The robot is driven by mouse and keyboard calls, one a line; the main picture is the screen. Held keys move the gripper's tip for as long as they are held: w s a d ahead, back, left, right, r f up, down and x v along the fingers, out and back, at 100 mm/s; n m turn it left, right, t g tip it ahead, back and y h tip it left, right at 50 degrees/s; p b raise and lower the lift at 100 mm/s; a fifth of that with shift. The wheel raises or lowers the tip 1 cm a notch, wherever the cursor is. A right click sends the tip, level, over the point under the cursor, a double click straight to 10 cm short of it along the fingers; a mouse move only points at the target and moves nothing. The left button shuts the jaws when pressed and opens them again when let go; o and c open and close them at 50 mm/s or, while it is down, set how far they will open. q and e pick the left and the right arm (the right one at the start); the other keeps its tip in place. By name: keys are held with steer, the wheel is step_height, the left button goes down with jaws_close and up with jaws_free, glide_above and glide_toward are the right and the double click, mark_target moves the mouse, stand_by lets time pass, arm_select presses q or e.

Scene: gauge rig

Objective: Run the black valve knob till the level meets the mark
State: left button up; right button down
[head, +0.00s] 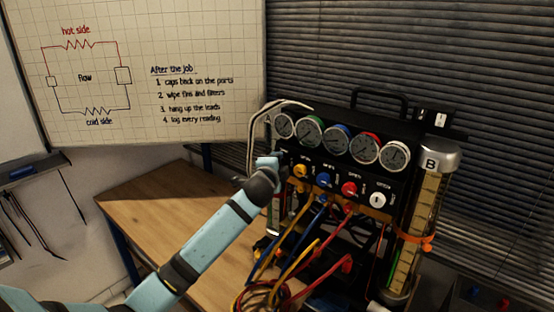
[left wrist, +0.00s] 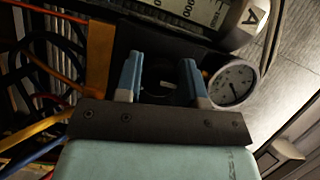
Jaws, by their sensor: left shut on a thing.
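My left gripper (head: 268,163) reaches the left end of the gauge rig's black panel (head: 345,150). In the left wrist view its two blue fingers (left wrist: 162,78) stand on either side of the dark, round black valve knob (left wrist: 157,74) and are shut on it. In the head view the gripper hides this knob. A column marked A, with a printed scale, shows at the top of the left wrist view (left wrist: 215,15). Column B (head: 428,200) stands at the right of the rig, with an orange band (head: 414,240) around it. I cannot make out a liquid level in either. My right gripper is not in view.
A row of several dial gauges (head: 364,150) tops the panel above yellow, blue, red and white knobs. Coloured hoses (head: 300,270) hang in front and pile on the wooden table (head: 150,205). The table's left part is clear. A whiteboard (head: 140,80) stands behind.

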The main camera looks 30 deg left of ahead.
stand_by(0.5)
arm_select(q)
steer(key=o, duration=0.9)
steer(key=shift+b+v, duration=1.3)
steer(key=shift+v, duration=5.65)
steer(key=shift+a+r, duration=0.1)
